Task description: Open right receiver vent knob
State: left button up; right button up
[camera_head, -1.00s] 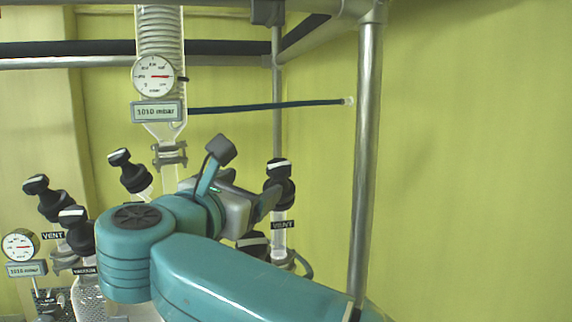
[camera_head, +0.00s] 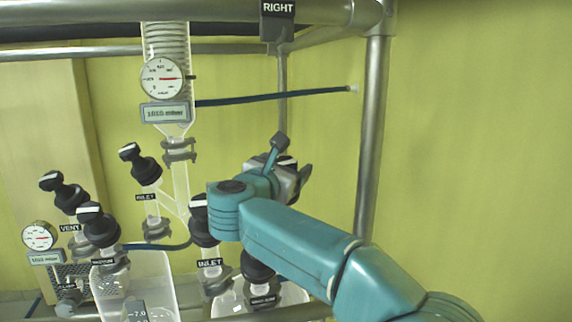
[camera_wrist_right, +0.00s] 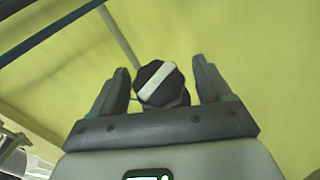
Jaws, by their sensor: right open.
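The right receiver vent knob (camera_wrist_right: 158,83) is black with a white stripe across its top. In the right wrist view it sits between the two fingers of my right gripper (camera_wrist_right: 160,70), with a gap visible on both sides. The stripe runs diagonally. In the head view my right gripper (camera_head: 298,174) is at the knob's place on the right and hides most of it; the knob's VENT label is hidden too. My right gripper is open. My left gripper is not in view.
Other black knobs stand nearby: an inlet knob (camera_head: 204,222), a vacuum knob (camera_head: 257,268) below my arm, and several at the left (camera_head: 98,226). A metal post (camera_head: 372,140) stands right of the gripper. A gauge (camera_head: 162,78) hangs on the glass column. The right wall side is clear.

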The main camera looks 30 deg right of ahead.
jog(key=shift+a, duration=0.15)
jog(key=c, duration=1)
jog(key=shift+o, duration=0.2)
jog(key=n+t+y+b, duration=0.2)
jog(key=n+b, duration=0.1)
jog(key=b, duration=0.1)
jog(key=shift+s+f+t, duration=0.1)
jog(key=shift+f+t, duration=0.05)
jog(key=shift+t, duration=0.15)
jog(key=n+t+y, duration=0.1)
jog(key=n+y+b, duration=0.1)
jog(key=shift+d+n+t, duration=0.2)
jog(key=shift+n+t, duration=0.2)
jog(key=shift+r+n+t+y, duration=0.2)
jog(key=shift+n+t+y, duration=0.1)
jog(key=shift+n+y, duration=0.35)
jog(key=shift+r+n+t+y, duration=0.2)
jog(key=shift+n+t+y, duration=0.3)
jog(key=shift+n+y, duration=0.75)
jog(key=n+y+p, duration=0.3)
jog(key=shift+n+y, duration=0.3)
jog(key=shift+y, duration=0.1)
jog(key=shift+n+y+p, duration=0.6)
jog(key=shift+n+y, duration=0.2)
jog(key=shift+n, duration=0.1)
jog(key=shift+a, duration=0.1)
